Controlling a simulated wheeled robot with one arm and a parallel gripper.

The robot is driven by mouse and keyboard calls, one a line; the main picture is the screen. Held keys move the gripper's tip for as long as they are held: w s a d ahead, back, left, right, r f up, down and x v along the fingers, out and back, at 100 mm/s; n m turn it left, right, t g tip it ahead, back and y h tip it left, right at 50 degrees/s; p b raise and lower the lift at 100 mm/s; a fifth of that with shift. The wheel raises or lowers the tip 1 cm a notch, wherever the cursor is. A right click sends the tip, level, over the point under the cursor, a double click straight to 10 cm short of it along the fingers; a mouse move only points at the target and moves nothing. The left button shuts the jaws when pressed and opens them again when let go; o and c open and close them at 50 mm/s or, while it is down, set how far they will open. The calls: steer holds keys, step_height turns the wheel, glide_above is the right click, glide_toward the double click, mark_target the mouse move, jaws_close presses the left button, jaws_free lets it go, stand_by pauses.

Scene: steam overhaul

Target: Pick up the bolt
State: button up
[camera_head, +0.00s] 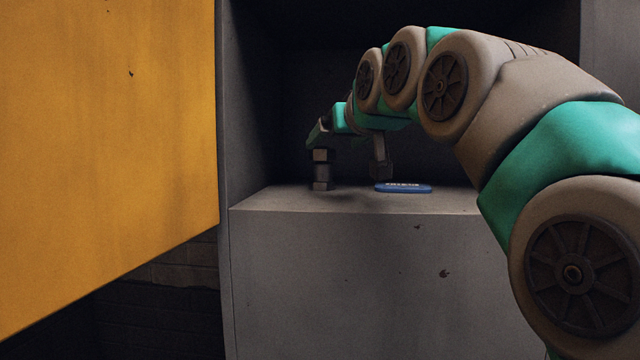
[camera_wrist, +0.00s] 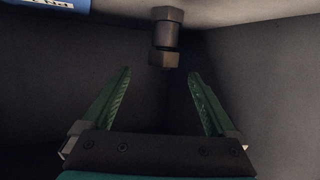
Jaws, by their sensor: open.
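The bolt (camera_head: 322,171) is a dark metal piece with a hexagonal block at each end. It stands upright near the front left of a grey shelf (camera_head: 300,201) in the head view. In the wrist view the bolt (camera_wrist: 165,36) shows at the top centre, just beyond the fingertips and roughly in line with the gap between them. My gripper (camera_wrist: 159,73) is open, its two green fingers spread apart with nothing held between them. In the head view my arm reaches in from the right, and its end is close to the upper part of the bolt; contact cannot be told.
A blue tag (camera_head: 403,188) with white lettering lies on the shelf to the right of the bolt; its edge shows in the wrist view (camera_wrist: 48,4). Dark cabinet walls enclose the shelf. A large yellow panel (camera_head: 105,130) fills the left side in front.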

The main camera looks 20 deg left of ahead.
mark_target(324, 149)
steer(key=shift+a+x, duration=0.2)
steer(key=shift+x, duration=3.5)
steer(key=shift+s, duration=0.15)
jaws_close()
steer(key=shift+r, duration=0.1)
